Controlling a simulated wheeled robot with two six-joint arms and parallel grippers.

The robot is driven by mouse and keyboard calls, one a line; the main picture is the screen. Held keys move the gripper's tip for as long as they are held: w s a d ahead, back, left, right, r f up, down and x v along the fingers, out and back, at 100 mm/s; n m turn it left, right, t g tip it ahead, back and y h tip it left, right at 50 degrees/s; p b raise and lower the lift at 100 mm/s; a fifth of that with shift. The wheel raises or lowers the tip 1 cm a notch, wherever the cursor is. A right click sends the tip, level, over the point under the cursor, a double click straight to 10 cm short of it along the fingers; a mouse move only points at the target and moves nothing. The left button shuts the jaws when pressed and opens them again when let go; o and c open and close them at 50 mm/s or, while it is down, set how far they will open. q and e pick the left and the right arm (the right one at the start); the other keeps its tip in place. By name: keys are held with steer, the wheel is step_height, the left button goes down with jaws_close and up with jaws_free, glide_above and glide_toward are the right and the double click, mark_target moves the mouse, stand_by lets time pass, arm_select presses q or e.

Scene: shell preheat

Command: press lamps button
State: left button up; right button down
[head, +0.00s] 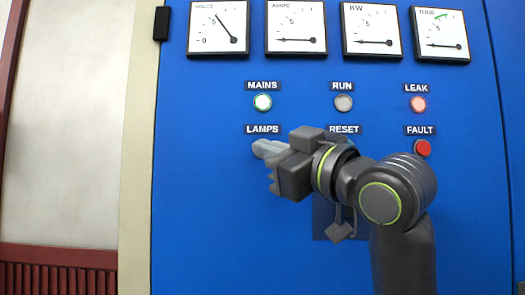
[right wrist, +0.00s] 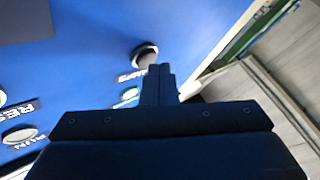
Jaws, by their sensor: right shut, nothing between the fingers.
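The LAMPS label (head: 262,129) is on the blue panel (head: 200,220) in the head view. My right gripper (right wrist: 160,70) is shut and empty, pointing at the panel just by the button. I cannot tell whether the tips touch it. My left gripper is in neither view.
Several gauges (head: 295,28) line the panel top. Below them are the lit MAINS lamp (head: 262,102), the grey RUN lamp (head: 343,102) and the LEAK lamp (head: 418,104). The red FAULT button (head: 422,148) is at the right. My arm covers most of the RESET button and a lever (head: 340,230).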

steer(key=shift+s, duration=0.4)
steer(key=s+b, duration=0.2)
steer(key=s, duration=0.3)
stand_by(1.0)
